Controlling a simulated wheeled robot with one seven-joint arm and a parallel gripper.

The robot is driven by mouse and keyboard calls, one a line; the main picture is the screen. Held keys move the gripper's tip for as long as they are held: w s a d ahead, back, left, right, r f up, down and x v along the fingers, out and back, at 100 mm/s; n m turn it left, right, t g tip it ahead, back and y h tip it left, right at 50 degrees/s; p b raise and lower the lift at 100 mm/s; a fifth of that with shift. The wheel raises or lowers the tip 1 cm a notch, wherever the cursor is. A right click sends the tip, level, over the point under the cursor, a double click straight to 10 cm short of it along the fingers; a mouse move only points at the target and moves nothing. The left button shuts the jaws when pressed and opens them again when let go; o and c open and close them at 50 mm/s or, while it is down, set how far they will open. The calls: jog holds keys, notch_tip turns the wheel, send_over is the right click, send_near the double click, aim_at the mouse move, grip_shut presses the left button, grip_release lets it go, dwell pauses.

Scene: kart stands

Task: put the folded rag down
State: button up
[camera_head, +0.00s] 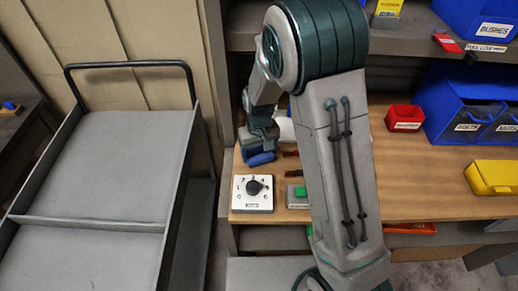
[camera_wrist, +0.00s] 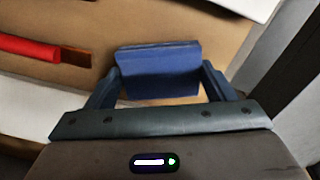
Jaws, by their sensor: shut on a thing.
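The folded rag (camera_wrist: 158,70) is blue and sits between the two fingers of my gripper (camera_wrist: 160,85) in the wrist view. My gripper is shut on it. In the head view the rag (camera_head: 261,159) shows as a small blue shape under my gripper (camera_head: 262,145), over the left part of the wooden bench (camera_head: 420,182). I cannot tell whether the rag touches the bench top.
A dial box (camera_head: 252,192) and a small box with a green top (camera_head: 299,194) are near the bench's front edge. A red bin (camera_head: 404,118), blue bins (camera_head: 455,108) and a yellow bin (camera_head: 495,177) stand at right. A grey cart (camera_head: 95,235) is at left.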

jog(key=shift+f, duration=0.1)
jog(key=shift+f, duration=0.15)
jog(key=o, duration=0.9)
